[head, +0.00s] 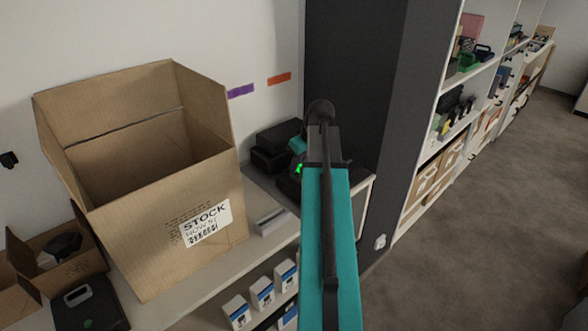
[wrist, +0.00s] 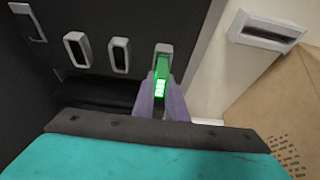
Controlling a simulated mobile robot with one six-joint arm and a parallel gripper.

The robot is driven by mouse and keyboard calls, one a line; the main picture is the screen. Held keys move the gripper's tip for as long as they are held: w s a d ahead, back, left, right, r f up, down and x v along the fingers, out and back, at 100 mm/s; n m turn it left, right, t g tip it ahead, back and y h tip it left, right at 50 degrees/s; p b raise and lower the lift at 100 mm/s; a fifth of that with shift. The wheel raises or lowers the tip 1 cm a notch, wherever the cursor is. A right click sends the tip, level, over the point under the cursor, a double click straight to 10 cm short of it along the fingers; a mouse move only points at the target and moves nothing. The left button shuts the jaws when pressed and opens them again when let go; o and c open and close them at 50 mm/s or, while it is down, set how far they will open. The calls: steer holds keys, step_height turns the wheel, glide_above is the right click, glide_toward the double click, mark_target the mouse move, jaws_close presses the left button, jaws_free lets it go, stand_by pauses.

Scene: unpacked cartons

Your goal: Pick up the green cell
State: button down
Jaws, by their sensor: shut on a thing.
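The green cell (wrist: 160,84) glows between the two purple-grey fingertips of my gripper (wrist: 161,98) in the wrist view. The fingers are shut on its sides. Its far end is at the rightmost grey-rimmed slot of a black unit (wrist: 98,25); I cannot tell whether it is still inside the slot. In the head view a small bright green spot of the cell (head: 299,169) shows beside the black unit (head: 278,148). My arm hides most of my gripper there.
A large open carton (head: 150,240) marked STOCK stands on the shelf to the left. A grey slotted block (head: 270,221) lies between it and the black unit. A dark panel (head: 350,70) rises behind my arm. Small white boxes (head: 262,292) sit on the level below.

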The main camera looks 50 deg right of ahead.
steer(key=shift+r+b, duration=0.65)
steer(key=shift+r, duration=0.85)
steer(key=shift+s+a+r, duration=0.1)
steer(key=shift+s+a, duration=0.1)
steer(key=s+a+r+b, duration=0.1)
steer(key=s+a+b, duration=0.8)
steer(key=s+a, duration=0.1)
steer(key=shift+a+r+b, duration=0.2)
steer(key=shift+a+b, duration=0.1)
steer(key=shift+a, duration=0.55)
steer(key=shift+r, duration=0.1)
steer(key=shift+s, duration=0.1)
